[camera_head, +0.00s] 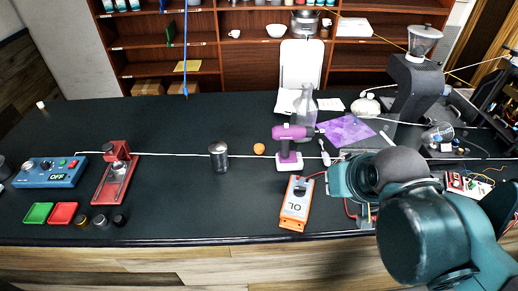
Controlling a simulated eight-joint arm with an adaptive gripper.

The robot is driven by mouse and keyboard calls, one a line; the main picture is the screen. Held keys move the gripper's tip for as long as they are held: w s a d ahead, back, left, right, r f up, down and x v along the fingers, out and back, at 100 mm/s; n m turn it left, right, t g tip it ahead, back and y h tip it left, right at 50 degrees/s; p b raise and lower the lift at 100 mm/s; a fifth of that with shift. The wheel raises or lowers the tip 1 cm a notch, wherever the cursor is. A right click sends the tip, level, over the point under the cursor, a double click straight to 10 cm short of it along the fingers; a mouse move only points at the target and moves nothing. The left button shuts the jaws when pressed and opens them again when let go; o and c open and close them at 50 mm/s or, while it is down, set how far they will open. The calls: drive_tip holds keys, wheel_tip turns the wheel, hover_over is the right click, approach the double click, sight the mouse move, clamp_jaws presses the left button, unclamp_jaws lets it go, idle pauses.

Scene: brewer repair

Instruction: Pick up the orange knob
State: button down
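The orange knob (259,148) is a small round piece lying on the dark bench top, near the middle of the camera_head view. It sits between a dark metal canister and a purple drill, touching neither as far as I can tell. My teal arm comes in from the lower right and reaches over the bench to the right of the orange multimeter. The fingers of my gripper do not show, so its opening is hidden. The knob is well to the left of the visible arm, and nothing covers it.
The purple drill (289,143) stands on a white base right of the knob. The canister (219,157) stands to its left, and an orange multimeter (296,203) lies in front. A glass flask (304,118) stands behind. Bench space left of the canister is largely clear.

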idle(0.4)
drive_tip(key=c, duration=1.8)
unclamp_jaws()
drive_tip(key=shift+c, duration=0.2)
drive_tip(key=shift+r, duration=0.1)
